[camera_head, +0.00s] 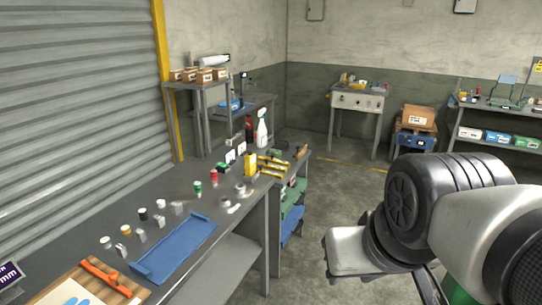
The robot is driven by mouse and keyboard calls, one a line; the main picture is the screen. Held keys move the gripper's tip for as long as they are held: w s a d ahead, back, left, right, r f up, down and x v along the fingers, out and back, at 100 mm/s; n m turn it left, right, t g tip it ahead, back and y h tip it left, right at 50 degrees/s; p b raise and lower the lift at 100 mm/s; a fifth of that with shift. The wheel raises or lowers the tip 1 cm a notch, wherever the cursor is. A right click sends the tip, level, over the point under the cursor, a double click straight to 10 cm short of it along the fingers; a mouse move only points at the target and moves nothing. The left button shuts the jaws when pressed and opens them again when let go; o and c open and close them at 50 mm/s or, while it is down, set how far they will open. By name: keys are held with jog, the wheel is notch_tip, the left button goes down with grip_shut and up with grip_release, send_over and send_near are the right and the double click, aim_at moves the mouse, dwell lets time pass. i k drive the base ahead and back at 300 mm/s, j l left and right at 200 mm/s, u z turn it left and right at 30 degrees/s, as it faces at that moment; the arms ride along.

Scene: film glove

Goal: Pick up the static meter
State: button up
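I cannot pick out the static meter for certain in the head view. A small dark device or sign (10,275) with lit lettering ending in "mm" is cut off at the left edge; I cannot tell what it is. Small items stand on the long grey workbench (185,270), too small to identify surely. My arm fills the right side of the view, and its bulky links hide part of the floor. I cannot make out my gripper's fingers.
The workbench holds a blue tray (175,248), an orange-handled tool (104,278), several small canisters, and a white spray bottle (262,130). A small table (357,101) and a shelf (500,106) stand at the back.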

aim_at(250, 158)
jog(key=i+l+z, duration=0.2)
jog(key=i+z, duration=0.15)
jog(key=i, duration=0.3)
jog(key=i+z, duration=0.3)
jog(key=i, duration=0.35)
jog(key=i+u, duration=0.3)
jog(key=u, duration=0.15)
jog(key=i+l+u, duration=0.2)
jog(key=u, duration=0.25)
jog(key=i+l+u, duration=0.25)
jog(key=u, duration=0.25)
jog(key=i+l+u, duration=0.25)
jog(key=u, duration=0.2)
jog(key=i+l+u, duration=0.6)
jog(key=l+u, duration=0.25)
jog(key=j, duration=0.1)
